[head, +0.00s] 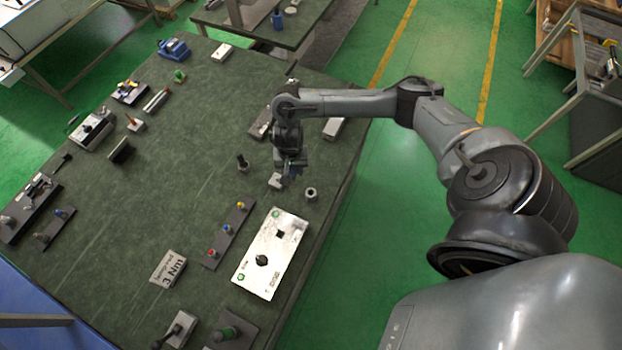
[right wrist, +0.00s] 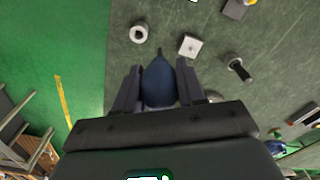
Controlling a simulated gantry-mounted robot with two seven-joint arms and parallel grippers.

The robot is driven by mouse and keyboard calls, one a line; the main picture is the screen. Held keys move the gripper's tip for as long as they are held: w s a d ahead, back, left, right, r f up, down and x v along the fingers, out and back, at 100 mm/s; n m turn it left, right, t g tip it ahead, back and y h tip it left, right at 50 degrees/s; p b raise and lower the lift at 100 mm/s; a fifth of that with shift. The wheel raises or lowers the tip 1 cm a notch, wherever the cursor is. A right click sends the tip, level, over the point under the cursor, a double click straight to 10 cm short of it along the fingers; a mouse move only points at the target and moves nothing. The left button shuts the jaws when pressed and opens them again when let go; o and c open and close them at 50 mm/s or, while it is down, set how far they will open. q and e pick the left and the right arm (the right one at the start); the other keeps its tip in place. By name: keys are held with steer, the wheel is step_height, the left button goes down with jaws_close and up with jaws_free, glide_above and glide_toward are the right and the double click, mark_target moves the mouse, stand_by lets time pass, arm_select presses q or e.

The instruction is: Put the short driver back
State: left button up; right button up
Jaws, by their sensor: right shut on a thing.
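The short driver (right wrist: 158,84) has a rounded dark blue handle and a thin dark tip. My right gripper (head: 290,170) is shut on its handle and holds it above the table, close to a small light square block (head: 277,181). In the right wrist view the driver shows between the two fingers of the gripper (right wrist: 157,90), its tip pointing toward the gap between a round holder with a dark hole (right wrist: 139,33) and the square block (right wrist: 189,45). The round holder (head: 311,193) stands near the table's right edge, apart from the driver. My left gripper is out of view.
A dark upright tool in a base (head: 243,163) stands left of the gripper. A white panel (head: 270,252) and a strip with coloured knobs (head: 228,235) lie nearer. The green table (head: 190,160) has free room in its middle.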

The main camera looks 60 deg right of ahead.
steer(key=s+d+f+m, duration=0.15)
steer(key=s+f, duration=0.25)
steer(key=s, duration=0.4)
steer(key=s+d+f, duration=0.3)
steer(key=s+f, duration=0.1)
steer(key=s, duration=0.3)
steer(key=b, duration=0.4)
glide_above(311, 189)
steer(key=a, duration=0.1)
step_height(311, 189, down, 8)
steer(key=f+b, duration=0.1)
steer(key=f, duration=0.1)
steer(key=shift+s+a+f+b, duration=0.15)
steer(key=shift+s+f+b, duration=0.15)
steer(key=shift+s+b, duration=0.05)
steer(key=shift+f, duration=0.45)
steer(key=o, duration=1.1)
steer(key=shift+f, duration=0.1)
